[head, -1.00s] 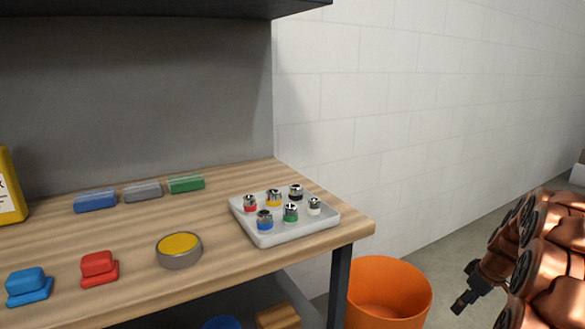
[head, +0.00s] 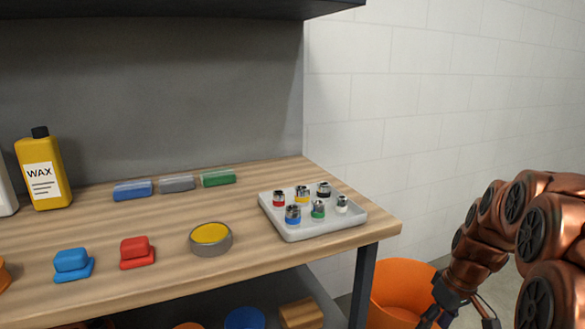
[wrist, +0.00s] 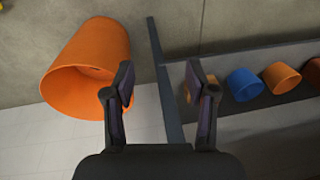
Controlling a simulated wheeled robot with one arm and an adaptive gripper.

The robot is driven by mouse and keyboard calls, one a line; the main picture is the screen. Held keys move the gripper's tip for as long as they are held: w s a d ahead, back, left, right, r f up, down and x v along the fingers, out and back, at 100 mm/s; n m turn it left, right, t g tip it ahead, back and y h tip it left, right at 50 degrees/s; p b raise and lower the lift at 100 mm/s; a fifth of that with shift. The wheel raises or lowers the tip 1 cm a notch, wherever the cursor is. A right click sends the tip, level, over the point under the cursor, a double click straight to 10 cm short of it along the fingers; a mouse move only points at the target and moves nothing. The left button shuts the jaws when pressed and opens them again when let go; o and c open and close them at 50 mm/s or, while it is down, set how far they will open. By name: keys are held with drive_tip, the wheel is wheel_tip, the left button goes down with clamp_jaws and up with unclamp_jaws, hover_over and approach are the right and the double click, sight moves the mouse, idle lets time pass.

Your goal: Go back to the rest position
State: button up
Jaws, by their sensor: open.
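My gripper (wrist: 160,90) is open and empty in the wrist view, its two dark fingers apart with the table leg and floor beyond them. In the head view my gripper (head: 462,318) is at the lower right, partly cut off by the bottom edge. It is to the right of the workbench (head: 200,262), below the top's level, in front of the orange bin (head: 392,290). My copper-coloured arm curves in from the right edge.
The workbench holds a white tray (head: 325,228) of small capped pieces, a yellow tin (head: 211,236), blue (head: 72,264) and red (head: 137,252) blocks, and a wax bottle (head: 44,175). A blue bucket (wrist: 245,84) stands under the bench. A dark shelf (head: 170,8) hangs above.

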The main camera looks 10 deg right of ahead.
drive_tip(key=s+a+r+m+g, duration=0.1)
drive_tip(key=s+a+r+g, duration=0.1)
drive_tip(key=s+a, duration=1.05)
drive_tip(key=s+a+m+g+h, duration=0.2)
drive_tip(key=s+a, duration=0.4)
drive_tip(key=s, duration=0.5)
wheel_tip(320, 180, up, 25)
drive_tip(key=s+t+p, duration=0.1)
drive_tip(key=p, duration=2.3)
drive_tip(key=shift+a, duration=0.1)
drive_tip(key=shift+c, duration=0.2)
